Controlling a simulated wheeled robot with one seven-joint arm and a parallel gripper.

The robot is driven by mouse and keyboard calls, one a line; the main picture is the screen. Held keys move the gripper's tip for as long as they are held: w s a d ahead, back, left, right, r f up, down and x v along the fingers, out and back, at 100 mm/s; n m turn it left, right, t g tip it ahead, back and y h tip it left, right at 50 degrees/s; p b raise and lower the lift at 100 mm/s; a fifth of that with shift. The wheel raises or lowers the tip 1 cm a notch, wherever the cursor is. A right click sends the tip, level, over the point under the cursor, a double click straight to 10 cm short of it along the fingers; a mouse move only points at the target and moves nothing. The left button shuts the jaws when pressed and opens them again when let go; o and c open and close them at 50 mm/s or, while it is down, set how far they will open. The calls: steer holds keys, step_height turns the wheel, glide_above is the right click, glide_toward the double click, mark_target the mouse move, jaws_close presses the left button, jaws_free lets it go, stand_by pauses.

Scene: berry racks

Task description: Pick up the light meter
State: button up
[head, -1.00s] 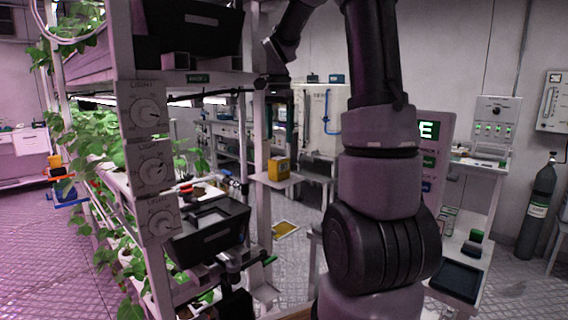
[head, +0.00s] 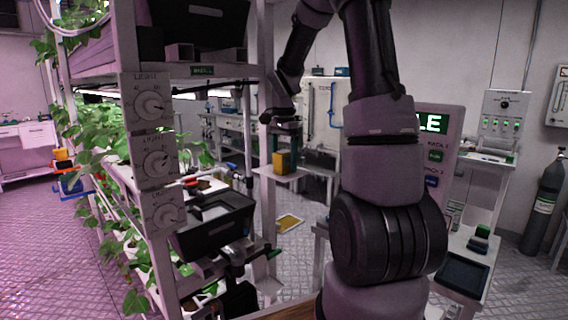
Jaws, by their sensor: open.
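A small yellow box with a dark face (head: 282,163), which looks like the light meter, stands upright on a small white shelf (head: 290,173) beside the rack post. My gripper (head: 286,148) hangs just above it with its fingers pointing down. The fingers are open and apart, and they appear on either side of the box's top. From this view I cannot tell whether they touch it or how far they are from it in depth.
A white plant rack stands at left, with LIGHT dials (head: 157,161) on its post and a black crate (head: 213,224) on its shelf. At right are a lit sign (head: 436,150), a side table with a dark tray (head: 464,271) and a gas cylinder (head: 541,210).

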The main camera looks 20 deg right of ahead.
jaws_close()
steer(key=shift+r, duration=0.1)
